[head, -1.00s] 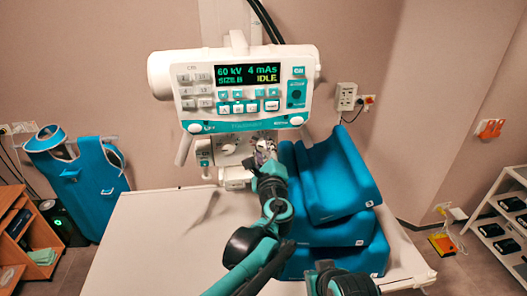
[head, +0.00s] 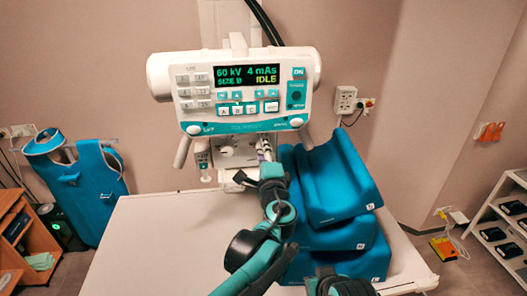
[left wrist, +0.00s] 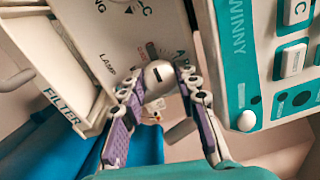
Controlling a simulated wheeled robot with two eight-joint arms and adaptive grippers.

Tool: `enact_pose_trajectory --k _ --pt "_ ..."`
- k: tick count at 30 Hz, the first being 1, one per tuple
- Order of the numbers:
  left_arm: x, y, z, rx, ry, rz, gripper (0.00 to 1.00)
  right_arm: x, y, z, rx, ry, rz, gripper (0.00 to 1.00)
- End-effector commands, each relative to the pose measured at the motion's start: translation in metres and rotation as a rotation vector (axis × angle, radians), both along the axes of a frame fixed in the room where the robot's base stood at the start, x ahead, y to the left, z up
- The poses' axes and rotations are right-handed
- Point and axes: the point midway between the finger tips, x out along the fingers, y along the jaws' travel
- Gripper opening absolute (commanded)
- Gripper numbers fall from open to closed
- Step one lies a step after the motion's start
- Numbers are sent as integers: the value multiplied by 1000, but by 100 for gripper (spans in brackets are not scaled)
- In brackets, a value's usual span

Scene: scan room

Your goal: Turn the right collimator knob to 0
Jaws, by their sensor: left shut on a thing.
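The collimator is the white box under the console, and its panel (left wrist: 105,30) fills the left wrist view's upper left. The right collimator knob (left wrist: 157,76) is a pale round knob with a dark mark, beside printed dial letters. My left gripper (left wrist: 160,80) is shut on it, one purple-padded finger on each side. In the head view my left gripper (head: 265,148) reaches the collimator's right side and hides this knob. The left knob (head: 226,152) shows beside it. The dial value is too small or covered to read.
The console (head: 235,90) with its lit display hangs just above the gripper. Blue cushions (head: 340,185) are stacked close on the right of my left arm. The white table (head: 150,240) is clear on the left. A "FILTER" label (left wrist: 60,105) edges the collimator.

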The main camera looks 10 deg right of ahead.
Motion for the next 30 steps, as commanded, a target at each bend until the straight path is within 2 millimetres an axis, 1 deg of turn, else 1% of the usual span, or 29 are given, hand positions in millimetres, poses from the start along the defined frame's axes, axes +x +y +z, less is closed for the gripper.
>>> enact_pose_trajectory --k 10,11,12,13,23,26,29,30 --pt "0 0 0 -3 1 1 2 0 0 0 0 0 0 0" --pt "0 0 0 -3 1 1 39 0 0 0 0 0 0 0" --pt "0 0 0 -3 1 1 49 0 0 0 0 0 0 0" --pt "0 0 0 -3 1 1 52 0 0 0 0 0 0 0" --pt "-3 0 0 -2 0 0 52 0 0 0 0 0 0 0" --pt "-13 -1 0 -2 0 -2 52 0 0 0 0 0 0 0" --pt "-31 0 -2 -2 0 -2 52 0 0 0 0 0 0 0" --pt "-41 -1 -2 -2 1 -4 52 0 0 0 0 0 0 0"
